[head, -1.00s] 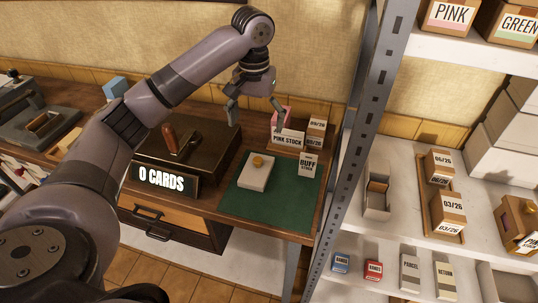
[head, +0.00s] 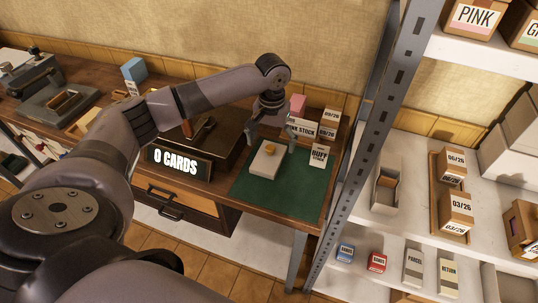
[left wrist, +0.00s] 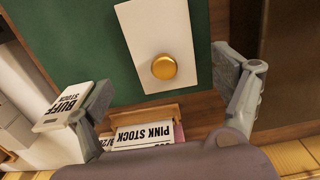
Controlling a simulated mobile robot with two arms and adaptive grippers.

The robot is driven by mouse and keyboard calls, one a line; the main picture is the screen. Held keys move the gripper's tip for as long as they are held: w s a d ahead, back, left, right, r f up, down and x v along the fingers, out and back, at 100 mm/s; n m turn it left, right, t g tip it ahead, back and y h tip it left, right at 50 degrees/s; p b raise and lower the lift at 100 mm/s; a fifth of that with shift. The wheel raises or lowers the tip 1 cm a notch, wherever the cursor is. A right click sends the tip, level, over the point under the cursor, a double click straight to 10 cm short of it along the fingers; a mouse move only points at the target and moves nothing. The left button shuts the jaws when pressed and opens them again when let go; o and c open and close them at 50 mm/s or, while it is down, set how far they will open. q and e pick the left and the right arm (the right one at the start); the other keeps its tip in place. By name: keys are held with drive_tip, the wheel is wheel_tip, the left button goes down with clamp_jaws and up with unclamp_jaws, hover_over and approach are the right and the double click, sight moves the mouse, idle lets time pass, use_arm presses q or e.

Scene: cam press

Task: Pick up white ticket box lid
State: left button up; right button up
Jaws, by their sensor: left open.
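The white ticket box lid (head: 265,163) is a flat white slab with a round gold knob (head: 271,151) on top. It lies on the green mat (head: 283,194) on the desk. In the left wrist view the lid (left wrist: 152,33) and its knob (left wrist: 163,67) show at the upper middle. My left gripper (head: 272,138) is open and empty, above and behind the lid at its far end. Its two fingers (left wrist: 165,90) are spread wide on either side of the knob in the wrist view, touching nothing that I can make out. My right gripper is not in view.
The pink stock holder (head: 303,129) and the buff stock card (head: 318,155) stand close behind and right of the gripper. The "0 CARDS" press (head: 180,163) is to the left. A metal shelf post (head: 372,130) rises at right. The mat's front is clear.

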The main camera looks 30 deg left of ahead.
sight(269, 149)
use_arm(q)
drive_tip(key=f, duration=0.3)
drive_tip(key=f+p, duration=0.1)
drive_tip(key=shift+s+a+f, duration=0.2)
drive_tip(key=shift+s+f, duration=0.1)
drive_tip(key=shift+s, duration=0.05)
drive_tip(key=c, duration=1.2)
drive_tip(key=shift+r, duration=0.1)
